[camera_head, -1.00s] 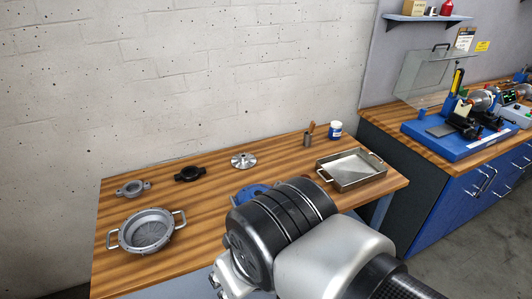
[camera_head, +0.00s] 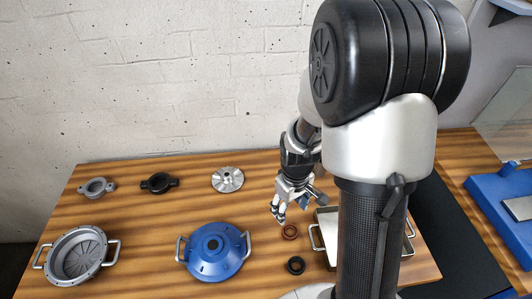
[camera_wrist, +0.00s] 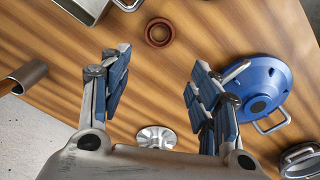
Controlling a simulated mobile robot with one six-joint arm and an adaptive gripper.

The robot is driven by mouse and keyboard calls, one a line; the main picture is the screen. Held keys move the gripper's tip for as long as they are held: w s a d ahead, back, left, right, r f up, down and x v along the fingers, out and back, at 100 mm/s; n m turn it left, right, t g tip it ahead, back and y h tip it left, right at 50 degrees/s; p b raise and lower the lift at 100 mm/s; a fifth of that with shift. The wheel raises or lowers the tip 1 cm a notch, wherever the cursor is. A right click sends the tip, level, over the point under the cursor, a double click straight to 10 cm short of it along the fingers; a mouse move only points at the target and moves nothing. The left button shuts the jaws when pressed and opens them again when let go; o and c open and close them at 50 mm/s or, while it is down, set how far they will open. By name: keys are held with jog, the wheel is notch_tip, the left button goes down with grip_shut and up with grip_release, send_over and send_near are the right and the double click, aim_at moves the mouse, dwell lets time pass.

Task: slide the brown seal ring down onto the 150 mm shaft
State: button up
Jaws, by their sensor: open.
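The brown seal ring (camera_head: 290,232) lies flat on the wooden table, right of the blue flanged housing (camera_head: 213,250). In the wrist view the ring (camera_wrist: 159,32) is at the top, ahead of the fingertips and between their lines. My gripper (camera_head: 279,213) is above the table, just beyond the ring in the head view. In the wrist view its blue-padded fingers (camera_wrist: 160,72) are wide apart with nothing between them.
A metal tray (camera_head: 318,239) is at right, partly hidden by my arm. A silver disc (camera_head: 228,179), a black flange (camera_head: 158,183), a grey flange (camera_head: 97,187) and a grey handled housing (camera_head: 76,254) stand left.

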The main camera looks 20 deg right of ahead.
send_over(290, 233)
notch_tip(290, 233, down, 5)
jog(key=shift+g, duration=0.3)
notch_tip(290, 233, down, 8)
jog(key=b, duration=0.6)
jog(key=shift+r, duration=0.15)
jog(key=shift+c, duration=0.2)
jog(key=c, duration=0.8)
jog(key=shift+o, duration=0.2)
notch_tip(290, 233, up, 6)
jog(key=p, duration=0.4)
jog(key=shift+r+p, duration=0.15)
jog(key=shift+p, duration=0.25)
jog(key=shift+s, duration=0.15)
